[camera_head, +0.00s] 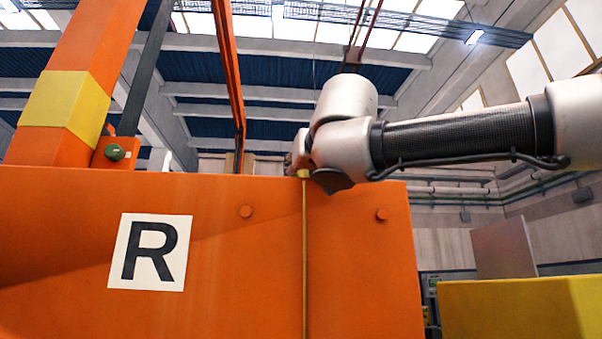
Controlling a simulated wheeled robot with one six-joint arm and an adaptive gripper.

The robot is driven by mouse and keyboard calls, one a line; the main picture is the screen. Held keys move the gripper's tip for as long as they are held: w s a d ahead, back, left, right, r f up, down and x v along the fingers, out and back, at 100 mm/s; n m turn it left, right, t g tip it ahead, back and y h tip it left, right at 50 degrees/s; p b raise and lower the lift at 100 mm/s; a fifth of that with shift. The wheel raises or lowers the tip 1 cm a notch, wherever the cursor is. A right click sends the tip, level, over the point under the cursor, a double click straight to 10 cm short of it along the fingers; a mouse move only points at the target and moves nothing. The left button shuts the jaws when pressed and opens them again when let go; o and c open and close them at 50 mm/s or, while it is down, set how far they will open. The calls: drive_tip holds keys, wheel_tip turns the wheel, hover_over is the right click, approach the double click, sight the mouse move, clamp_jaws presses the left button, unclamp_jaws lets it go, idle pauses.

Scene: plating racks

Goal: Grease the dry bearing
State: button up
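A large orange panel (345,260) with a white "R" plate (150,252) fills the lower left and middle. A thin brass-coloured line (305,250) runs up its face to a small brass-coloured end (303,173) at the top edge. A dark piece of my gripper (332,182) shows at this top edge, just right of the brass-coloured end. Its fingers are not clearly seen, so I cannot tell whether it is open, shut or touching anything. I cannot make out a bearing or a grease tool.
An orange post with a yellow band (66,98) rises at the left, beside a green round fitting (115,152). A thin orange upright (230,70) stands behind the panel. A yellow block (510,308) and a grey board (503,248) are at the lower right.

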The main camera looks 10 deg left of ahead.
drive_tip(key=shift+a+h, duration=0.1)
drive_tip(key=shift+h, duration=0.2)
drive_tip(key=m+h, duration=0.1)
drive_tip(key=h, duration=0.1)
drive_tip(key=m+t+h, duration=0.1)
drive_tip(key=m+h, duration=0.2)
drive_tip(key=h, duration=0.1)
drive_tip(key=shift+s+a+m+t, duration=0.1)
drive_tip(key=shift+a+m+t, duration=0.2)
drive_tip(key=shift+a, duration=0.05)
drive_tip(key=m+h, duration=0.2)
drive_tip(key=h, duration=0.1)
drive_tip(key=m+g+h, duration=0.1)
drive_tip(key=m+h, duration=0.1)
drive_tip(key=h, duration=0.1)
drive_tip(key=shift+a+h, duration=0.15)
drive_tip(key=shift+h, duration=0.15)
drive_tip(key=shift+m+h, duration=0.3)
drive_tip(key=shift+h, duration=0.2)
drive_tip(key=o, duration=1)
drive_tip(key=v, duration=1.2)
drive_tip(key=shift+r, duration=0.15)
